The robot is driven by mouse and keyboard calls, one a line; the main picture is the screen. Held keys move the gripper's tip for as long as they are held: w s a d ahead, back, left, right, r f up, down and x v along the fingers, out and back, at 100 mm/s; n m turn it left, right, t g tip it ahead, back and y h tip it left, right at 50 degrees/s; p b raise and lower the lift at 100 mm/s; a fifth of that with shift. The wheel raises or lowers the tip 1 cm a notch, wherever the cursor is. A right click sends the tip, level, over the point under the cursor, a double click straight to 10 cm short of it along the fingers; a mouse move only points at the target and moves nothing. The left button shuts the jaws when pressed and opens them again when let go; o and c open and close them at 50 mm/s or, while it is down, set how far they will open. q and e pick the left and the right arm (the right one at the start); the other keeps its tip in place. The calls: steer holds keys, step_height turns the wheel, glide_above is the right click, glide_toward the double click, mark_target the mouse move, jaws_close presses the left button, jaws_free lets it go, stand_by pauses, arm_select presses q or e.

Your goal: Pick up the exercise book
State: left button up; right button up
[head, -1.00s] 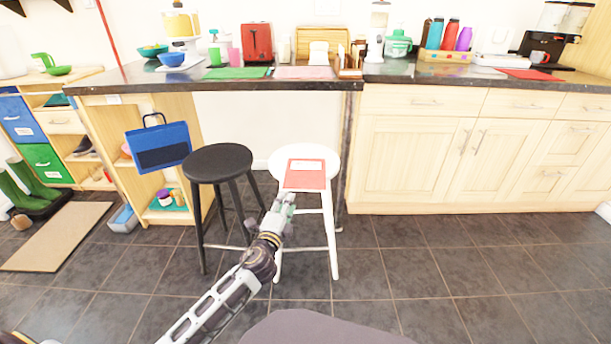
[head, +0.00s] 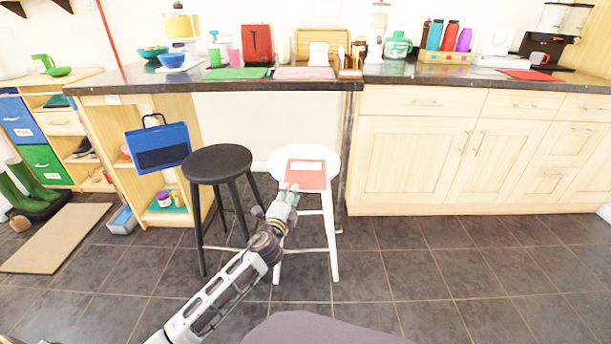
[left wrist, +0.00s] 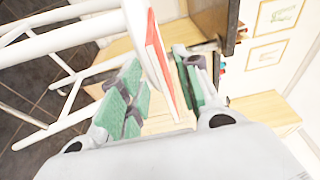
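The exercise book (head: 305,174) is red with a white label. It lies flat on the seat of the white stool (head: 322,153), its near end at the front of the seat. My left gripper (head: 290,189) is at the near left corner of the book. In the left wrist view the open gripper (left wrist: 163,88) has green pads on both sides of the book's red edge (left wrist: 166,72), with gaps showing. The white stool seat (left wrist: 142,38) shows beside the book there. My right gripper is not in view.
A black stool (head: 218,163) stands just left of the white one. The dark counter (head: 215,85) runs behind both stools, with kitchen items on it. The tiled floor (head: 430,275) to the right is clear.

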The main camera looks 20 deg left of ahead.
mark_target(306, 174)
arm_select(q)
steer(key=shift+w, duration=0.1)
steer(key=shift+w+a+f+b, duration=0.15)
steer(key=shift+w+b, duration=0.7)
steer(key=shift+w, duration=0.7)
steer(key=shift+w+b, duration=0.3)
steer(key=shift+w, duration=0.65)
jaws_close()
